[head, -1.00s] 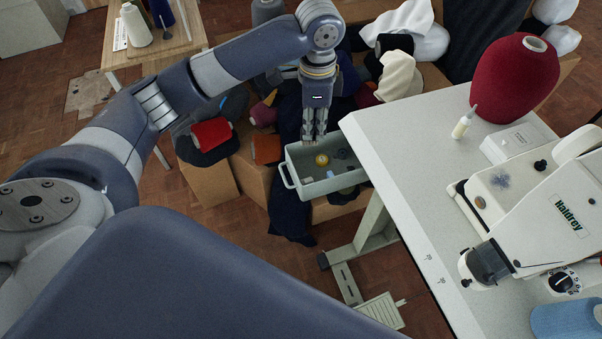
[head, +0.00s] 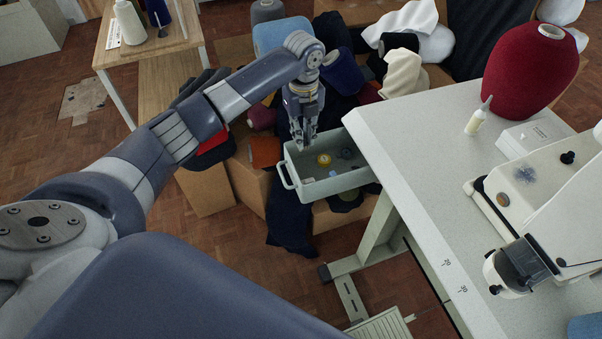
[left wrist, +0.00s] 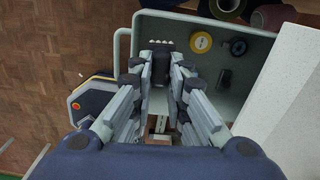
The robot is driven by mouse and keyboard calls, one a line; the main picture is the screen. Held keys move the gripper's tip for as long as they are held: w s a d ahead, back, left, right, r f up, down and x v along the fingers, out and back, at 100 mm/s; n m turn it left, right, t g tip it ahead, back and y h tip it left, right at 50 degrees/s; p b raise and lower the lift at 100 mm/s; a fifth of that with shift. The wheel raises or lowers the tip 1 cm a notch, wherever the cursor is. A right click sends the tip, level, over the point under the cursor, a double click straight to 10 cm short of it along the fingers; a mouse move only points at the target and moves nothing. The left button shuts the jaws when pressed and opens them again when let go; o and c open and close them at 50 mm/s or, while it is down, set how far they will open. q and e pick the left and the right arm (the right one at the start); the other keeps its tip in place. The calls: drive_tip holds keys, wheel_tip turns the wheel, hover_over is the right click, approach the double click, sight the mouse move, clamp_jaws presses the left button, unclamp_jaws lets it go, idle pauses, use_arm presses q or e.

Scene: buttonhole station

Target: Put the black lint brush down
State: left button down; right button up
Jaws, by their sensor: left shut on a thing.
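My left gripper (head: 303,137) points down over the left end of a grey-green tray (head: 338,187). In the left wrist view its fingers (left wrist: 161,75) are closed around a dark piece, the black lint brush (left wrist: 160,66), of which only a small part shows between the fingertips. In the head view the brush cannot be made out clearly behind the fingers. Whether it touches the tray floor I cannot tell. My right gripper is in neither view.
The tray holds a yellow spool (head: 324,160) and a dark round piece (head: 346,153). A white sewing table (head: 420,150) stands close on the tray's right. The tray floor's front part looks clear.

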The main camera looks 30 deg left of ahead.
use_arm(q)
drive_tip(key=shift+w+a+f+m, duration=0.15)
drive_tip(key=shift+f+m, duration=0.15)
drive_tip(key=shift+f, duration=0.4)
wheel_tip(320, 180, down, 6)
drive_tip(key=shift+r, duration=0.25)
wheel_tip(320, 180, down, 4)
drive_tip(key=shift+f, duration=0.1)
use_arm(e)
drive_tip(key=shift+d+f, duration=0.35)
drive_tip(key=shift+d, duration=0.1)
use_arm(q)
drive_tip(key=shift+f, duration=0.1)
drive_tip(key=c, duration=1.8)
unclamp_jaws()
drive_tip(key=shift+c, duration=0.2)
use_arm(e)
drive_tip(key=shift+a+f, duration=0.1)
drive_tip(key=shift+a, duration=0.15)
